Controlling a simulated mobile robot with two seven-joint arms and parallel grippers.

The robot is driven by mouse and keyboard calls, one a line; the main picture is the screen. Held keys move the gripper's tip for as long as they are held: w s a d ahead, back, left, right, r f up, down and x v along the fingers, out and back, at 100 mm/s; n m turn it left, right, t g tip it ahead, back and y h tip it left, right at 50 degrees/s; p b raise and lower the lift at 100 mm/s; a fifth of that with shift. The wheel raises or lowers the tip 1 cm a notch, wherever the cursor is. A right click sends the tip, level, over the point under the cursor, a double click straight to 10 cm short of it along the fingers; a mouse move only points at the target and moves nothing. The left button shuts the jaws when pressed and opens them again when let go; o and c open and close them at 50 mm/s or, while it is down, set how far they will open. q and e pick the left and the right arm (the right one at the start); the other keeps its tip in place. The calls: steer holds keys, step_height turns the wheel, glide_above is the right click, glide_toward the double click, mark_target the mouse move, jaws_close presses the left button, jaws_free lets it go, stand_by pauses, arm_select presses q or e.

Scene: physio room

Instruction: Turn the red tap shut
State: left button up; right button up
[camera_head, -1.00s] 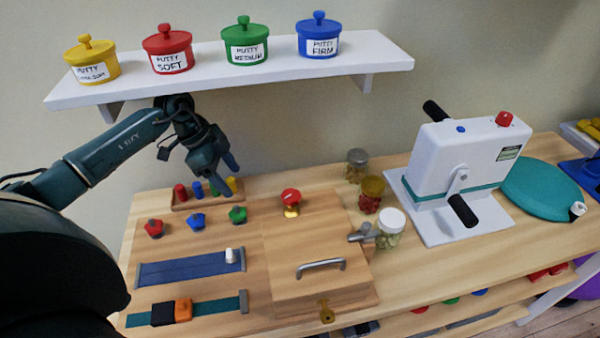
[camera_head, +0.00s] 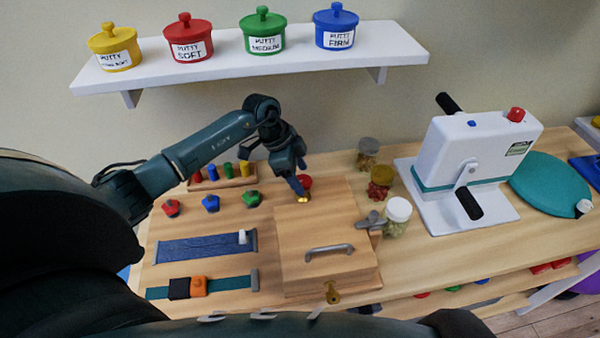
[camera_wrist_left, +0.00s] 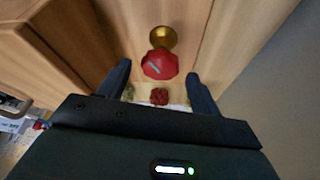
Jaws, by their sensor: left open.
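The red tap (camera_head: 305,182) has a red knob on a brass stem, at the back edge of the wooden box on the board. In the head view my left gripper (camera_head: 299,178) is over it and hides part of it. In the left wrist view the red tap (camera_wrist_left: 160,66) shows between and just beyond the fingertips of my open left gripper (camera_wrist_left: 158,80). I cannot tell that either finger touches the knob. My right gripper does not show.
A wooden box (camera_head: 300,235) with a metal handle stands on the board. Jars (camera_head: 381,184) stand right of it, and a white crank machine (camera_head: 465,150) farther right. Coloured pegs (camera_head: 228,171) and knobs (camera_head: 211,203) are to the left. A shelf (camera_head: 390,45) with putty tubs hangs above.

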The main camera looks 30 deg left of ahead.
arm_select(q)
steer(key=shift+w+d+f, duration=0.1)
steer(key=shift+d+f, duration=0.1)
steer(key=shift+f, duration=0.3)
steer(key=c, duration=1)
steer(key=shift+m, duration=0.4)
